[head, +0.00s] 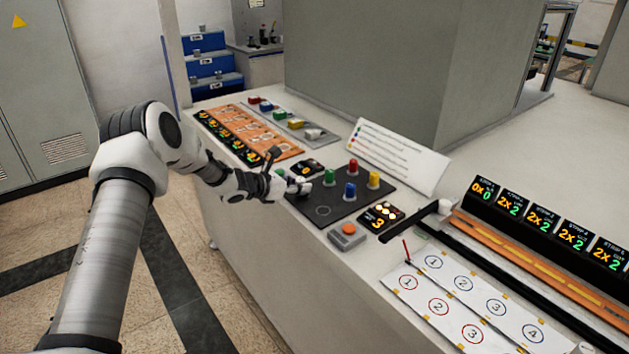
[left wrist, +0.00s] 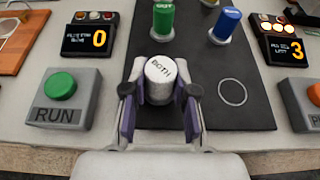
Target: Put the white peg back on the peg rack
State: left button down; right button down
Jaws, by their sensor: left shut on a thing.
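The white peg (left wrist: 159,74), marked BOTH, is between the fingers of my left gripper (left wrist: 160,92) in the left wrist view. The gripper is shut on it. In the head view my left gripper (head: 284,185) is at the left front of the dark peg board (head: 345,203), and the peg is mostly hidden there. Whether the peg touches the board is not clear. Green (head: 330,177), red (head: 353,166), blue (head: 350,191) and yellow (head: 374,179) pegs stand upright on this board. An empty printed ring (left wrist: 232,92) lies right of the held peg. My right gripper is not in view.
A green RUN button box (left wrist: 66,95) is left of the gripper. A grey strip with coloured blocks (head: 277,115) lies behind. A white sloped panel (head: 397,156) borders the board.

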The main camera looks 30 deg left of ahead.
pick_arm(q)
jog(key=shift+w+d+f, duration=0.55)
jog(key=shift+w+d, duration=0.1)
jog(key=shift+d, duration=0.05)
jog(key=c, duration=1.2)
grip_release()
jog(key=shift+a, duration=0.1)
jog(key=shift+o, duration=1.4)
jog(key=shift+s+a, duration=0.3)
jog(key=shift+a, duration=0.05)
jog(key=shift+s+a+r, duration=0.15)
jog(key=shift+s+a, duration=0.05)
jog(key=shift+s, duration=0.05)
jog(key=shift+w+d, duration=0.15)
jog(key=shift+d, duration=0.1)
jog(key=v, duration=1.2)
jog(key=shift+p, duration=0.45)
